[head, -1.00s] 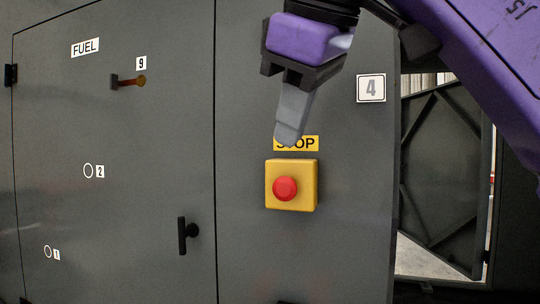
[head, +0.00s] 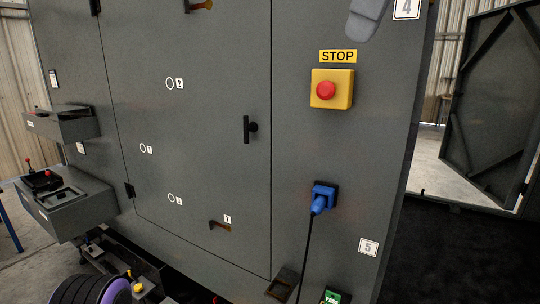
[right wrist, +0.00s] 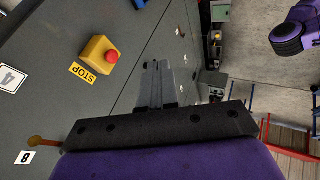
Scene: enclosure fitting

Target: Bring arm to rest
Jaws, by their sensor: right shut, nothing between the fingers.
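My right gripper (head: 362,32) shows at the top edge of the head view, only its grey finger end in the picture. It is above and to the right of the yellow STOP label (head: 338,56), in front of the grey cabinet. In the right wrist view my right gripper (right wrist: 158,68) has its fingers together with nothing between them. The red emergency button (head: 326,90) on its yellow box is below the gripper in the head view, and the right wrist view shows the button (right wrist: 112,57) left of the fingers, apart from them. My left gripper is not in view.
The grey cabinet (head: 220,130) fills the middle, with a black door handle (head: 250,128). A blue plug (head: 323,198) with a hanging black cable projects below the button. Grey boxes (head: 65,205) stick out at left. An open dark door (head: 490,105) stands at right.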

